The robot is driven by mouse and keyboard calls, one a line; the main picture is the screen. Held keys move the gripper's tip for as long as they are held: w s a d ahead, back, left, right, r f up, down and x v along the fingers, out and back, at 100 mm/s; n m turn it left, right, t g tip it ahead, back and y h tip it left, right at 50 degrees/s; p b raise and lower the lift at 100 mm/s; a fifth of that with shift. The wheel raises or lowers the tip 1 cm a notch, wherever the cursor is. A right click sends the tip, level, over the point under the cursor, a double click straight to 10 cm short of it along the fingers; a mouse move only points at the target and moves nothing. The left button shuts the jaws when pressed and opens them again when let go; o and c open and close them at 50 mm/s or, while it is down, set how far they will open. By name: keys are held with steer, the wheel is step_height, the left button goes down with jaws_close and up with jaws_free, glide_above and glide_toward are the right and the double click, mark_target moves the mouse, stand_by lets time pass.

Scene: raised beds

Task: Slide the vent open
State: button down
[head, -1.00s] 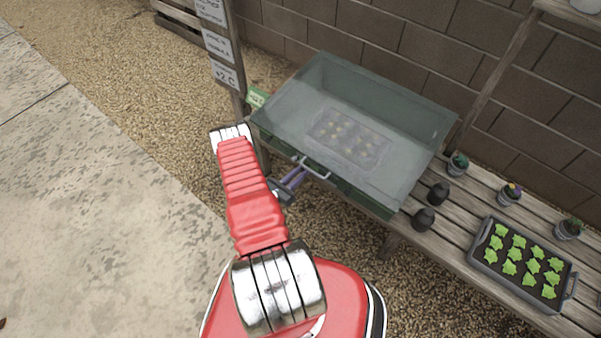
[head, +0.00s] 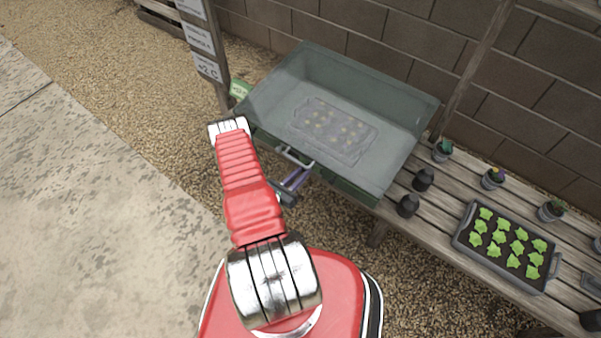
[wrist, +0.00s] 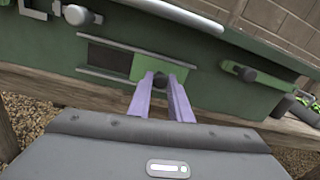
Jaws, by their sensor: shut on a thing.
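The cold frame (head: 350,190) is a green box with a clear lid on the slatted bench. In the wrist view its green front (wrist: 40,40) carries the vent, a lighter green sliding plate (wrist: 142,67) between two metal rails. A dark opening (wrist: 108,58) shows left of the plate. My gripper (wrist: 160,88) has its purple fingers shut on the plate's small dark knob (wrist: 160,81). In the head view my gripper (head: 297,178) is at the box's front, below the pale handle (head: 294,156); the vent is hidden there.
Dark pots (head: 408,205) and a seedling tray (head: 505,245) stand right on the bench. Gravel and paving lie open at left.

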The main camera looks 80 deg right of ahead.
steer(key=c, duration=1.8)
jaws_free()
steer(key=shift+s+a, duration=0.15)
steer(key=shift+s, duration=0.15)
steer(key=shift+o, duration=0.9)
steer(key=shift+w, duration=0.15)
steer(key=v, duration=1.3)
steer(key=shift+w+a, duration=0.2)
steer(key=shift+a, duration=0.1)
steer(key=shift+f, duration=0.1)
